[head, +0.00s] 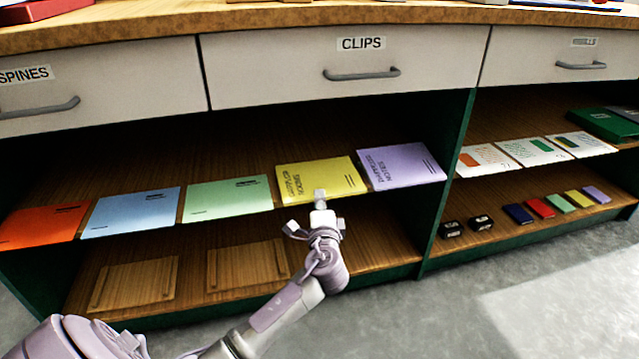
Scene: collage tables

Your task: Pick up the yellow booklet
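The yellow booklet (318,176) lies flat on the upper shelf under the CLIPS drawer, between a green booklet (228,198) and a purple booklet (402,165). Dark print shows on its cover. My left gripper (320,194) reaches in from the lower left, and its tip overlaps the front edge of the yellow booklet in the head view. I cannot tell whether it touches the booklet, and its fingers are too small and overlapped to show open or shut. The booklet lies flat in line with its neighbours. My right gripper is not in view.
A blue booklet (131,211) and an orange booklet (42,225) lie further left. White drawers (270,75) hang above the shelf. A green divider (447,170) stands to the right. Wooden boards (135,283) lie on the lower shelf. The grey floor (520,290) in front is clear.

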